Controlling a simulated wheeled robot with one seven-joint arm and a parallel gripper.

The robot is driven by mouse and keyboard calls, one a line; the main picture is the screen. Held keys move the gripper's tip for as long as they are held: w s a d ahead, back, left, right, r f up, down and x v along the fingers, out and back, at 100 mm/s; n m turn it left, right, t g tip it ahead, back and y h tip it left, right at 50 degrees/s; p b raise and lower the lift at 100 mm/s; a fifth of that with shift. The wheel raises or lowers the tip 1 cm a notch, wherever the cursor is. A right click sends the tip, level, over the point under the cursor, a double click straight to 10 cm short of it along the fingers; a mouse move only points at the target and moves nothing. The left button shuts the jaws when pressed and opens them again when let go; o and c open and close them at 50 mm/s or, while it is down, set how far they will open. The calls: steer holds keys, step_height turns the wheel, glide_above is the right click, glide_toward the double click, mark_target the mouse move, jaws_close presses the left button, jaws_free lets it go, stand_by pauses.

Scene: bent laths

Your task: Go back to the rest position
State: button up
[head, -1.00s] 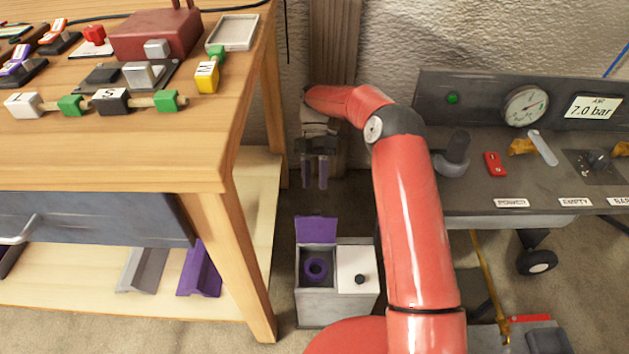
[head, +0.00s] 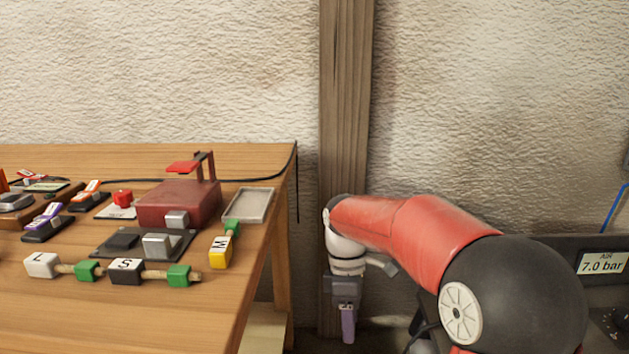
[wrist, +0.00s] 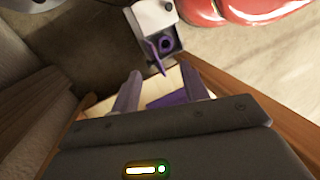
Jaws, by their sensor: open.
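My gripper (head: 347,322) hangs pointing down in the gap to the right of the wooden bench, in front of the wooden post. In the head view its fingers overlap, seen from the side.
The wooden bench (head: 60,318) at left carries blocks lettered L, S and M, a dark red box (head: 180,203) and a grey tray (head: 249,205). The wooden post (head: 345,110) and rough wall are behind my arm. A dark panel reading 7.0 bar (head: 602,262) is at right.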

steer(key=s+d+r+m+t, duration=0.2)
steer(key=s+d+m+t, duration=0.2)
steer(key=s+m, duration=0.3)
steer(key=s+d+r+m+t, duration=0.2)
steer(key=s+d+m+t, duration=0.2)
steer(key=s+m, duration=0.4)
steer(key=s, duration=0.5)
steer(key=shift+d+m+y, duration=0.3)
